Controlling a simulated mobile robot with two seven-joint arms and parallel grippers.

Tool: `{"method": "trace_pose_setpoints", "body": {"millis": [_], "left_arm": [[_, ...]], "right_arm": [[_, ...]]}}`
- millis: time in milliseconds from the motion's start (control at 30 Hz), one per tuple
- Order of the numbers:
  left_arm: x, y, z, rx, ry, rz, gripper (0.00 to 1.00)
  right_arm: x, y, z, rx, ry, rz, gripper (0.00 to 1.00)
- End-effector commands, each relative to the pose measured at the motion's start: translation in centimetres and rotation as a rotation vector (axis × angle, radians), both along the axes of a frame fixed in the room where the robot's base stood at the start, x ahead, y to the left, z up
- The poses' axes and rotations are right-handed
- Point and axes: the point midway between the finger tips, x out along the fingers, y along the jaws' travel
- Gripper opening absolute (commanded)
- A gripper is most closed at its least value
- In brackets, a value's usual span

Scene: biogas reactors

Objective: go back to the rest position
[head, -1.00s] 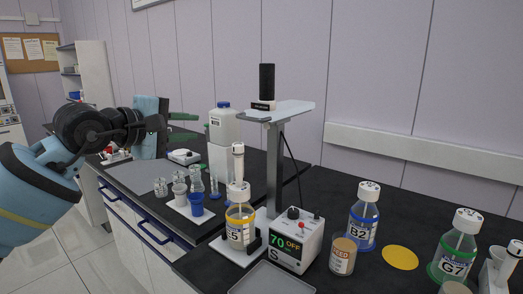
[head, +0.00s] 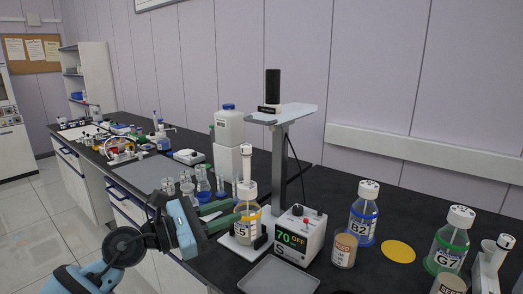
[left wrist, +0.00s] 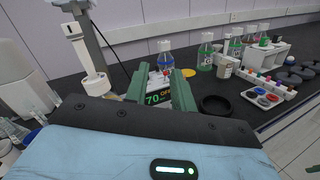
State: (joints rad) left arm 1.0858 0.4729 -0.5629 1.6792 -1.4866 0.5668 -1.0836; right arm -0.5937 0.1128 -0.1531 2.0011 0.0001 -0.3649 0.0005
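My left gripper (head: 233,211) reaches in from the lower left, low over the bench front. Its two green fingers are apart with nothing held between them. In the head view the fingertips overlap the left side of the yellow-ringed bottle (head: 243,232), which stands upright at the stirrer unit; contact cannot be told. In the left wrist view the open fingers (left wrist: 160,70) point toward the "70 OFF" display (left wrist: 157,97), with the blue-ringed bottle B2 (left wrist: 165,60) beyond. My right gripper is not in view.
The control box (head: 298,236) and post (head: 280,165) stand beside the bottle, with a grey tray (head: 278,276) in front. Seed jar (head: 343,250), B2 (head: 363,215), a yellow disc (head: 398,251) and G7 (head: 452,240) are to the right. Glassware and a white canister (head: 229,125) stand left. Floor at left is clear.

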Motion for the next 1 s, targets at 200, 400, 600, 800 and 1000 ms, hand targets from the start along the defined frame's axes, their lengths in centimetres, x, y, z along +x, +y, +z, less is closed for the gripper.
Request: {"method": "trace_pose_setpoints", "body": {"millis": [200,400,600,800,1000], "left_arm": [[-3.4,0.1,-5.1,-0.447,0.426,-0.011,0.25],[-6.3,1.9,-10.4,-0.858,0.817,0.033,0.25],[-9.9,4.6,-16.8,-1.281,1.189,0.127,0.25],[-15.3,7.5,-24.1,-1.724,1.519,0.275,0.25],[-23.1,10.1,-31.4,-2.195,1.772,0.480,0.25]], "right_arm": [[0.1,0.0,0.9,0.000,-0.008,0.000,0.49],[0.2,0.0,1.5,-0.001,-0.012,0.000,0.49],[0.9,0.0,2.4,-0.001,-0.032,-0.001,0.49],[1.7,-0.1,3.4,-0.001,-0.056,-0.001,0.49],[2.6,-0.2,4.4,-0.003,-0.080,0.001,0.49]]}}
